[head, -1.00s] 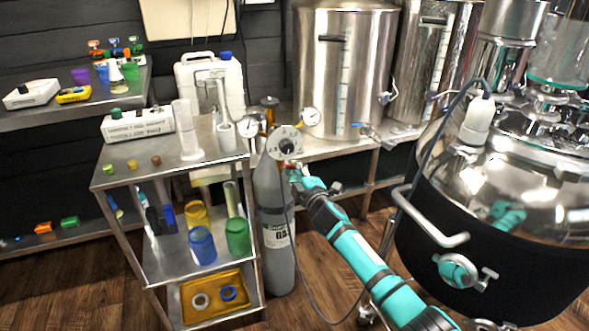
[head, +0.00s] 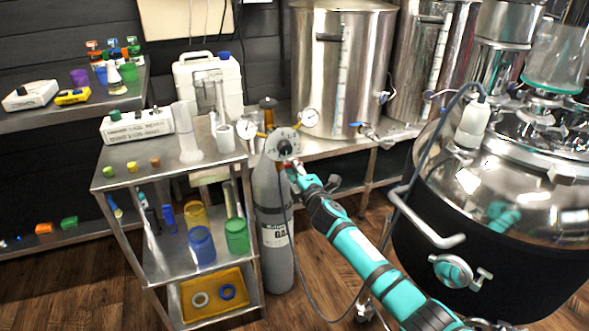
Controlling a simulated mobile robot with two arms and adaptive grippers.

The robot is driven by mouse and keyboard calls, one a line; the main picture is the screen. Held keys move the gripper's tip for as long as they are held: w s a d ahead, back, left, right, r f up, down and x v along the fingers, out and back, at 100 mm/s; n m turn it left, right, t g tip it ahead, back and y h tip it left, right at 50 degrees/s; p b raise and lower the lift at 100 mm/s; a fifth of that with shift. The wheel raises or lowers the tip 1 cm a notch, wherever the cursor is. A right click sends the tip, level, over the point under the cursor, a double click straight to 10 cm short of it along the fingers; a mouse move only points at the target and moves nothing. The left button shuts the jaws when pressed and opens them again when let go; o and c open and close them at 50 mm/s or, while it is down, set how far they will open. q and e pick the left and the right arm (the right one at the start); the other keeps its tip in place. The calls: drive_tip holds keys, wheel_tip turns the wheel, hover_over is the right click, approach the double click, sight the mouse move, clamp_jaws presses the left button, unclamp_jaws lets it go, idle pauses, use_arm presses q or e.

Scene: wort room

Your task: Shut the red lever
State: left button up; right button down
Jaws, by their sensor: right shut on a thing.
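The red lever (head: 288,167) shows only as a small red patch just below the round dial plate (head: 282,144) at the top of the grey gas cylinder (head: 275,215). My right arm reaches in from the lower right. My right gripper (head: 291,171) is at the lever and shut on it; its fingertips are small and partly hidden, so the exact grip and the lever's angle are hard to make out. My left gripper is not in view.
Pressure gauges (head: 309,117) flank the dial plate. A metal cart (head: 120,178) with glassware stands close on the left. A large black and steel vessel (head: 490,225) with a bent handle is on the right. A thin hose hangs beside the cylinder. Wooden floor lies in front.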

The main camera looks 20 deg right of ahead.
drive_tip(key=c, duration=1.3)
unclamp_jaws()
